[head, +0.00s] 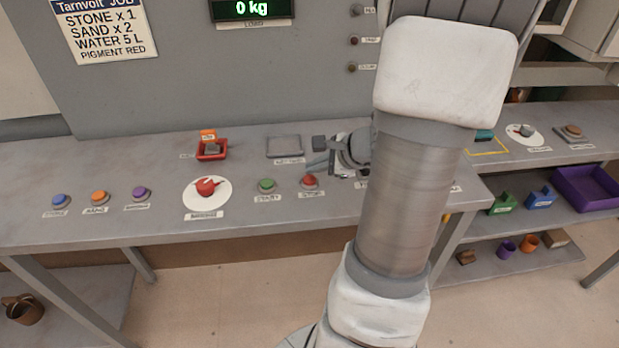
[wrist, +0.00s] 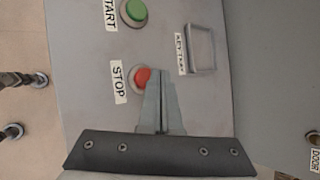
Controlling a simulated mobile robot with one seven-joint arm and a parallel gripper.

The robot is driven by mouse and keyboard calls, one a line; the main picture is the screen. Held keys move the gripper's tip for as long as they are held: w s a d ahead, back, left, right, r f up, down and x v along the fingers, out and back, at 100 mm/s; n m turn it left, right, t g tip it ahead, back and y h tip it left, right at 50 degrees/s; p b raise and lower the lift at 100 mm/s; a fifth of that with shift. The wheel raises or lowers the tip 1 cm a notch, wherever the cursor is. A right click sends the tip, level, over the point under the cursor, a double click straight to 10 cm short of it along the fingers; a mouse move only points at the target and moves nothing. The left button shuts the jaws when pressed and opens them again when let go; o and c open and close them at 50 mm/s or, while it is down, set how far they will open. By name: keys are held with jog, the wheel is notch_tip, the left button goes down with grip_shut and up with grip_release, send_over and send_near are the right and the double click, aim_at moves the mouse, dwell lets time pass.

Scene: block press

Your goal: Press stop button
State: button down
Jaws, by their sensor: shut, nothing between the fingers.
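The stop button is a red cap on a round grey base, right of the green start button (head: 267,185) on the grey bench (head: 120,232) in the head view (head: 309,182). The red stop button (wrist: 142,77) also shows in the wrist view beside its "STOP" label (wrist: 118,83), with the fingertips partly covering its edge. My gripper (head: 319,165) is just behind the button in the head view. In the wrist view my gripper (wrist: 156,78) has its fingers together and empty. Whether the fingertips touch the button cannot be told.
A large red knob (head: 207,187) on a white disc and blue (head: 61,201), orange (head: 100,197) and purple (head: 140,194) buttons stand to the left. A red tray (head: 212,150) and a grey square tray (head: 284,147) lie farther back. My arm hides the bench's right part.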

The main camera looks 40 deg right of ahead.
aim_at(314, 180)
dwell(0.7)
jog(key=shift+f+b, duration=0.45)
jog(key=shift+b, duration=0.2)
jog(key=shift+f+b, duration=0.5)
jog(key=shift+b, duration=0.05)
dwell(0.4)
dwell(0.4)
jog(key=shift+r+p, duration=0.7)
jog(key=shift+r, duration=0.25)
jog(key=shift+r+p, duration=1.95)
jog(key=shift+r, duration=0.55)
